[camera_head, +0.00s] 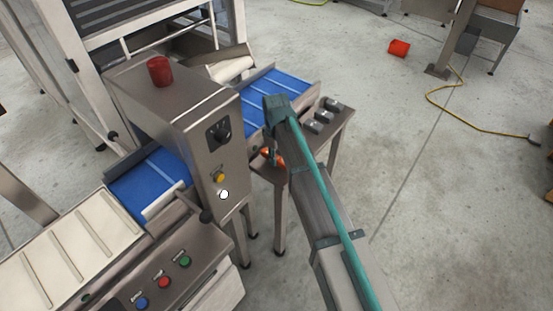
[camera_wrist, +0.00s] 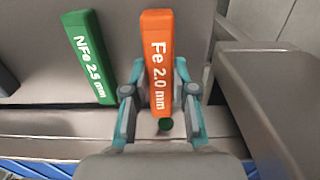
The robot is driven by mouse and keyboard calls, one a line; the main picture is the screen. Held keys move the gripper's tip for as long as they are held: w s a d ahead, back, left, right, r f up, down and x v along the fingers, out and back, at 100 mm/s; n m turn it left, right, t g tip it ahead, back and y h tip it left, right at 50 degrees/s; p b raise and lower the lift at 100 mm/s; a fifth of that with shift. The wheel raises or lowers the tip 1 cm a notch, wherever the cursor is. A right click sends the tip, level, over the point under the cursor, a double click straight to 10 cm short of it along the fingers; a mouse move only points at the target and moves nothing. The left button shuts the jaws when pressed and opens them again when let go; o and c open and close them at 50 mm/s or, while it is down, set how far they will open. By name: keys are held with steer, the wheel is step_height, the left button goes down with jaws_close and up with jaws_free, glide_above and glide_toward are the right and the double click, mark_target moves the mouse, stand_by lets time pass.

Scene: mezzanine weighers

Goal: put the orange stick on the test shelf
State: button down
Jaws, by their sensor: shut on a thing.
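The orange stick (camera_wrist: 158,62), marked "Fe 2.0 mm", is between the two teal-tipped fingers of my gripper (camera_wrist: 160,100) in the wrist view. The fingers are shut on its lower part. In the head view a bit of the orange stick (camera_head: 266,153) shows beside my arm, at the near end of a grey metal side shelf (camera_head: 312,139); my arm hides most of my gripper there. I cannot tell for sure that this is the test shelf, or whether the stick touches the metal below it.
A green stick (camera_wrist: 88,57), marked "NFe 2.5 mm", lies left of the orange one. A grey metal bar (camera_wrist: 262,100) stands close on the right. The blue belt (camera_head: 276,86) and the grey detector housing (camera_head: 180,95) are beside my arm. Several dark blocks (camera_head: 322,115) sit on the side shelf.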

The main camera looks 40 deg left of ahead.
steer(key=shift+f, duration=0.95)
steer(key=shift+f, duration=0.15)
steer(key=c, duration=0.9)
jaws_free()
steer(key=shift+c, duration=0.2)
